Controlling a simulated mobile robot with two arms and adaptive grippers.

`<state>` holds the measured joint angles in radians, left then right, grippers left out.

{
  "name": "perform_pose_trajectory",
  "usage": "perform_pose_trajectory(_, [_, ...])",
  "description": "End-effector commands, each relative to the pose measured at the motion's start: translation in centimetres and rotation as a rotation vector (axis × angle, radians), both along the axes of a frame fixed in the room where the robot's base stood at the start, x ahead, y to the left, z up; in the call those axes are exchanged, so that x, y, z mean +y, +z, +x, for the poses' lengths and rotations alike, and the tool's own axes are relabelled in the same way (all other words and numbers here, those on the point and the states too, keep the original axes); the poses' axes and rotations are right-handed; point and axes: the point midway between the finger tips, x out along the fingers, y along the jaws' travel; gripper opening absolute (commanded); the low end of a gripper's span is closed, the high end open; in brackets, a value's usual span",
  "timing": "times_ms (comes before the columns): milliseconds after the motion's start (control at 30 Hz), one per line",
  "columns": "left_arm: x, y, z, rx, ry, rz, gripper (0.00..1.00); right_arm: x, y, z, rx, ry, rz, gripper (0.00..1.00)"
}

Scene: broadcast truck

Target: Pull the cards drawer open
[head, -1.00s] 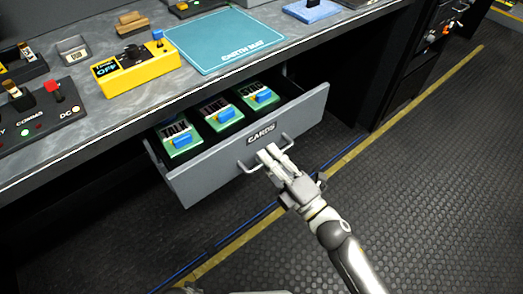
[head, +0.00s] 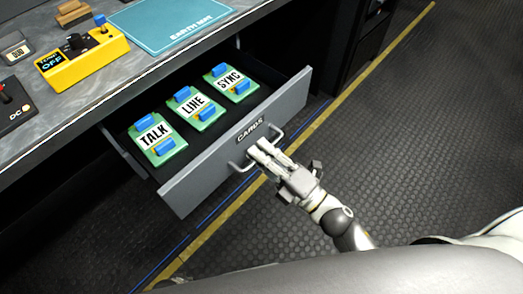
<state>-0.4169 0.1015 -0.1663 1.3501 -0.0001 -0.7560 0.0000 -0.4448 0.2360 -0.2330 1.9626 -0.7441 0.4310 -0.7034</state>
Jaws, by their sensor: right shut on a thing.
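The grey cards drawer (head: 190,189) under the bench stands pulled well out, with a "CARDS" label on its front. Three green cards with blue tabs lie in it: TALK (head: 154,134), LINE (head: 194,105) and SYNC (head: 231,81), all fully in sight. My right gripper (head: 261,150) is shut on the drawer's handle (head: 240,168); its fingers hide the middle of the handle. My left gripper does not show.
On the bench above are a blue-green earth mat (head: 170,22), a yellow tester box (head: 83,60) and a black control box with a red knob at the left edge. Dark studded floor with a yellow line (head: 225,215) lies clear in front of the drawer.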

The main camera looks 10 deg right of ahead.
Motion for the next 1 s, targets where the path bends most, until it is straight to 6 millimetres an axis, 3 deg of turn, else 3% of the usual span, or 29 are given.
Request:
perform_pose_trajectory(67, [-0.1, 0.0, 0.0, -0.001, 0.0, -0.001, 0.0, 0.0, -0.1, 0.0, 0.002, 0.0, -0.001, 0.0])
perform_pose_trajectory(100, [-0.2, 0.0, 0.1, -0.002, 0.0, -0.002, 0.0, 0.0, -0.1, 0.0, 0.002, 0.0, -0.001, 0.15])
perform_pose_trajectory(233, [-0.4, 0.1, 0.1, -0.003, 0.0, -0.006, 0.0, 0.0, -0.1, 0.0, 0.001, 0.0, -0.001, 0.32])
perform_pose_trajectory(667, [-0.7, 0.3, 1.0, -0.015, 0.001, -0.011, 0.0, -0.4, -0.2, -0.6, 0.002, -0.001, 0.0, 0.33])
perform_pose_trajectory(1000, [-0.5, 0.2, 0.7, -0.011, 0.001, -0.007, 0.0, -3.9, -1.4, -5.5, 0.006, -0.001, -0.002, 0.33])
